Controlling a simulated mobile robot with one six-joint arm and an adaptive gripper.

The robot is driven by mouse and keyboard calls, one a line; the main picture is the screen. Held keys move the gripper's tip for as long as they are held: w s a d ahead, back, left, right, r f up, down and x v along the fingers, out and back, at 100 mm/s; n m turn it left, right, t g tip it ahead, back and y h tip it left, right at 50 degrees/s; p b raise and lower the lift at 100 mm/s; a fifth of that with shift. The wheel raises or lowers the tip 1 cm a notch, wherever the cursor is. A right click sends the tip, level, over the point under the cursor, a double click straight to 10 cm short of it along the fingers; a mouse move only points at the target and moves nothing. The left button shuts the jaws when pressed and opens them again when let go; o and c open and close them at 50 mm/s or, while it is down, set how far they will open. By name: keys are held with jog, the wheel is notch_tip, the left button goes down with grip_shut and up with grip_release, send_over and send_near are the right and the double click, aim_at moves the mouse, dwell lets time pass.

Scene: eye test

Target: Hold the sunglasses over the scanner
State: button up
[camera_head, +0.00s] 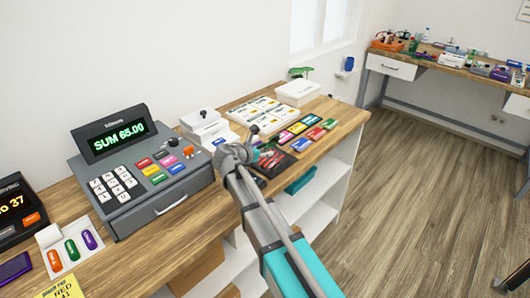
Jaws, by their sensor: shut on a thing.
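My arm reaches in from the bottom right, and my gripper (262,153) is at its far end over the wooden counter (193,216). The gripper is small and partly hidden by my wrist. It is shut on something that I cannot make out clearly. It is close to a dark flat pad (283,168) with red pieces on or above it. I cannot tell whether they touch. I cannot pick out the sunglasses with certainty. I cannot tell for sure which device is the scanner.
A grey cash register (143,177) showing "SUM 65.00" stands left of my arm. White boxes (204,127), a tray of cards (263,109) and several coloured blocks (300,131) lie behind and right. A cluttered table (392,68) stands far right. Floor between is clear.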

aim_at(264, 145)
dwell(0.4)
notch_tip(264, 145, up, 5)
jog(key=p, duration=0.5)
dwell(0.4)
jog(key=s+d+r+p, duration=0.1)
jog(key=s+d, duration=0.1)
jog(key=s, duration=0.5)
jog(key=s+d+r+p, duration=0.2)
jog(key=s, duration=0.5)
jog(key=shift+s, duration=0.2)
dwell(0.6)
